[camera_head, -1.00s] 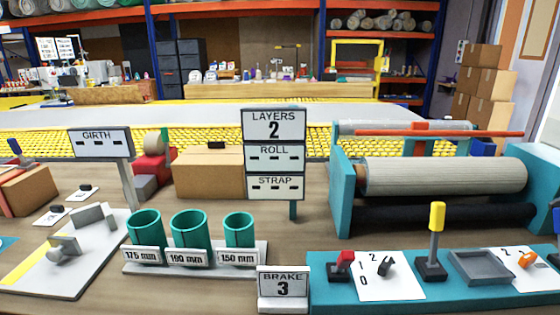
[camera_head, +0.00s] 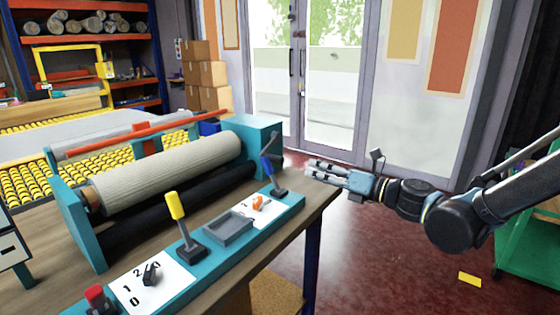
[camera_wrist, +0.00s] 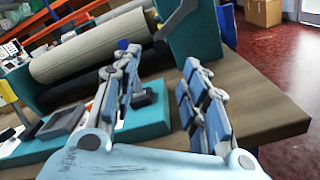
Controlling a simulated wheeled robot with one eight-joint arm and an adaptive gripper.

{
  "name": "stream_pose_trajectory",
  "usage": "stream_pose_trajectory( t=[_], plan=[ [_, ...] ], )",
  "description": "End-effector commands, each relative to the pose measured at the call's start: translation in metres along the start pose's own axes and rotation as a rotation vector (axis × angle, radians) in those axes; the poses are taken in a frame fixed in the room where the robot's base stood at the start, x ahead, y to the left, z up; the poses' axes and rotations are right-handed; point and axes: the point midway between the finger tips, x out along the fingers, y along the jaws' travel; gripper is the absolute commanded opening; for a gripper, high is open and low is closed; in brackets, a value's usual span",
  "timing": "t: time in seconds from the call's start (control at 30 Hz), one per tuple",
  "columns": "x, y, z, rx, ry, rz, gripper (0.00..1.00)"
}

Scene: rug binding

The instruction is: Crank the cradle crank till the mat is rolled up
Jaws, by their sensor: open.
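The mat, a pale beige roll (camera_head: 165,172), lies across the teal cradle (camera_head: 75,225); it also shows in the wrist view (camera_wrist: 90,50). A grey bar that looks like the cradle crank (camera_head: 262,142) slants at the cradle's right end. It also shows in the wrist view (camera_wrist: 177,22), beyond my fingers. My gripper (camera_head: 322,172) is open and empty, just off the table's right end, to the right of the crank and apart from it. In the wrist view, its fingers (camera_wrist: 160,78) are spread, with the left one partly covering the control panel.
A teal panel (camera_head: 215,257) along the front edge carries a yellow-handled lever (camera_head: 175,206), a blue-handled lever (camera_head: 267,167), a grey tray (camera_head: 230,228), an orange knob (camera_head: 258,203) and a red knob (camera_head: 96,295).

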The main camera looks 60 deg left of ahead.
Motion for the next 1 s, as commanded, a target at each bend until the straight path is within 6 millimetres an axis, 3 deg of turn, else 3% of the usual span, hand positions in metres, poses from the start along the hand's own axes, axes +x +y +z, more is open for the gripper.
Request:
stream_pose_trajectory(
  t=[0.23,0.5,0.67,1.0],
  plan=[
    [-0.021,-0.002,-0.003,-0.361,0.000,0.000,0.40],
    [-0.024,-0.002,-0.004,-0.489,0.001,0.001,0.40],
    [-0.008,-0.002,-0.004,-0.489,0.001,0.003,0.40],
    [0.051,-0.002,-0.004,-0.487,0.001,0.003,0.40]
  ],
)
